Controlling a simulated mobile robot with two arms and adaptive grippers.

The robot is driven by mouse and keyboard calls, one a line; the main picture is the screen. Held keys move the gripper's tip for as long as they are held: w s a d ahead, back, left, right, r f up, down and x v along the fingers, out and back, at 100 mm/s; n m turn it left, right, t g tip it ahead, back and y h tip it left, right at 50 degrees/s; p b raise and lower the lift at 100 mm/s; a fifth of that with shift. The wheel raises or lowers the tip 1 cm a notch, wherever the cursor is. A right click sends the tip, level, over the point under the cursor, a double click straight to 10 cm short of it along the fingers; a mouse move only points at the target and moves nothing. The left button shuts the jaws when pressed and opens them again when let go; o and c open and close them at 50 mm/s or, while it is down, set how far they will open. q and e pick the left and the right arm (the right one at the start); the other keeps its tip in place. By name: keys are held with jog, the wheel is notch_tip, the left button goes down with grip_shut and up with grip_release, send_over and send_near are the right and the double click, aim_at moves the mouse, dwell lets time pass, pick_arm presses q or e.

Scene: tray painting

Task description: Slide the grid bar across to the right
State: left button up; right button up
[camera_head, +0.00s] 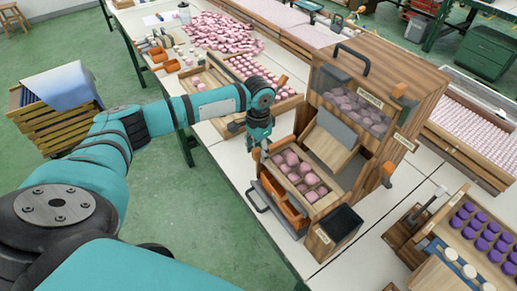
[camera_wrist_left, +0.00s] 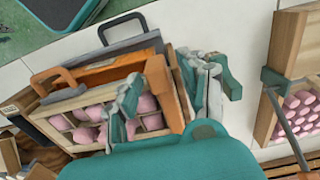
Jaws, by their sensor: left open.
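A wooden grid frame (camera_head: 322,205) with pink pieces in its cells sits at the front of the wooden dispenser (camera_head: 425,65). The grid also shows in the left wrist view (camera_wrist_left: 78,105). I cannot tell which single part is the grid bar. My left gripper (camera_head: 262,148) is at the grid's left back corner, pointing down. In the left wrist view its fingers (camera_wrist_left: 168,88) are apart, with the grid's wooden end wall between or just below them. Contact cannot be made out. My right gripper is not in view.
An orange drawer (camera_head: 285,205) and a grey handle (camera_head: 254,196) stick out below the grid. A black open box (camera_head: 338,223) stands at its front right. Trays of pink pieces (camera_head: 262,72) lie behind. Purple pieces (camera_head: 480,225) stand at the right.

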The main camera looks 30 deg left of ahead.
pick_arm(q)
jog(key=c, duration=0.4)
grip_shut()
